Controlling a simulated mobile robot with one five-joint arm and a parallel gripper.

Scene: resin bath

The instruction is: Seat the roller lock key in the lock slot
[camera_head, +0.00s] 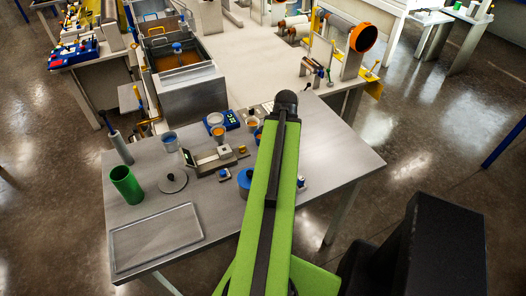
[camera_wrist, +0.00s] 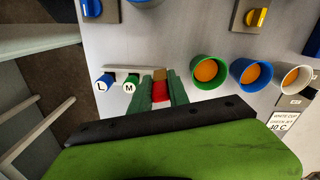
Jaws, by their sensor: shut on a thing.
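In the wrist view my gripper (camera_wrist: 160,84) is shut on a small red piece (camera_wrist: 160,92), which looks like the roller lock key. A tan patch (camera_wrist: 160,74) shows at its far end, between the fingertips. A blue piece marked L (camera_wrist: 104,83) and a green piece marked M (camera_wrist: 130,86) sit just left of the fingers, beside a thin pale bar (camera_wrist: 130,69). I cannot make out the lock slot in either view. In the head view my green arm hides the gripper and the key.
Green (camera_wrist: 209,72), blue (camera_wrist: 250,74) and white (camera_wrist: 292,77) cups with orange contents stand right of the gripper. A yellow knob (camera_wrist: 258,17) sits on a plate above them. In the head view the grey table (camera_head: 225,215) also carries a green cylinder (camera_head: 126,184) and a flat tray (camera_head: 156,237).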

